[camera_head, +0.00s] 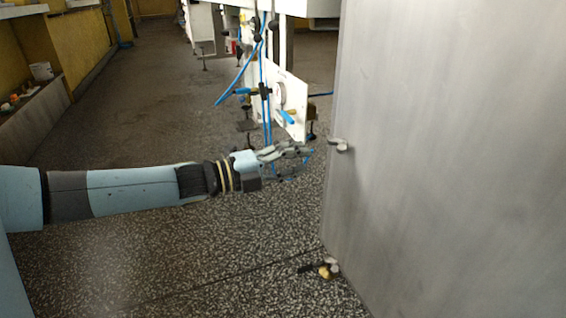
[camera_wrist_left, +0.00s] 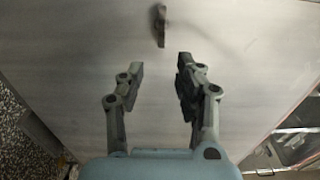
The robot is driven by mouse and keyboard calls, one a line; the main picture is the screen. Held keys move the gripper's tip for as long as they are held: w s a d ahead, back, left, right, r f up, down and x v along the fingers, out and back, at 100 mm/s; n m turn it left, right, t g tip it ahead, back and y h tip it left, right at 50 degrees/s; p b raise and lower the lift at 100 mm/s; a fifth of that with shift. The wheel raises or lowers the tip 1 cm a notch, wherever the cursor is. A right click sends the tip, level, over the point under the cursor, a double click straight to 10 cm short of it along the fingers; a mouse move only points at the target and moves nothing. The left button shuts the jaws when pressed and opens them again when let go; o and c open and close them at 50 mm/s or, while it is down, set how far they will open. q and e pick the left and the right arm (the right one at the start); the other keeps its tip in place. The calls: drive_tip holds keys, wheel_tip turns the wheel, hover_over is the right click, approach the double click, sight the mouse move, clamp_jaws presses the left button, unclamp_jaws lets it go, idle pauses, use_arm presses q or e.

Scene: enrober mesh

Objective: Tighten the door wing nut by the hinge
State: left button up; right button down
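A grey wing nut (camera_head: 338,145) sits on the metal door (camera_head: 455,150), close to the door's left edge in the head view. It also shows edge-on at the top of the left wrist view (camera_wrist_left: 161,25), ahead of my fingers. A second small fitting with a brass part (camera_head: 326,270) is low down by the door's bottom corner. I cannot tell which is by the hinge. My left gripper (camera_head: 303,152) is open and empty, just left of the upper wing nut and apart from it. Its two fingers (camera_wrist_left: 160,72) stand either side of a clear gap. My right gripper is not in view.
White machinery (camera_head: 290,95) with blue hoses stands behind my left gripper. The speckled floor (camera_head: 190,260) is clear at lower left. A low ledge (camera_head: 35,115) with small items runs along the left wall. The door fills the right side.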

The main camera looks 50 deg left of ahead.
use_arm(q)
drive_tip(key=shift+v, duration=1.65)
